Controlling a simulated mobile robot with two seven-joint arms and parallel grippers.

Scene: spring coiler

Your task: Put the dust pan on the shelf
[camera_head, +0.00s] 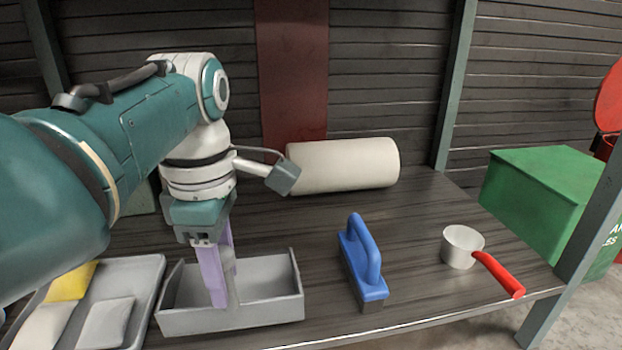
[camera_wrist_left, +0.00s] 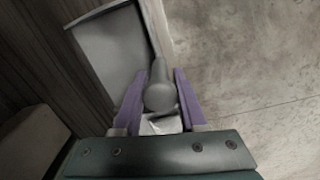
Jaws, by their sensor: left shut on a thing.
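The grey dust pan (camera_head: 275,309) is a shallow open box with low walls, at the front left of the dark wooden shelf (camera_head: 400,290). My left gripper (camera_head: 222,292) points down at it, with its purple fingers shut on the dust pan's grey handle. In the left wrist view the rounded handle (camera_wrist_left: 160,92) lies between the purple fingers of my left gripper (camera_wrist_left: 158,86), and the pan (camera_wrist_left: 104,48) extends up and left. I cannot tell whether the pan touches the shelf or hangs just above it. My right gripper is not in view.
A grey tray (camera_head: 150,278) with yellow and pale packets is left of the pan. A blue-handled brush (camera_head: 365,262), a white pot with red handle (camera_head: 461,247) and a cream roll (camera_head: 343,164) stand on the shelf. A green bin (camera_head: 540,195) is at right.

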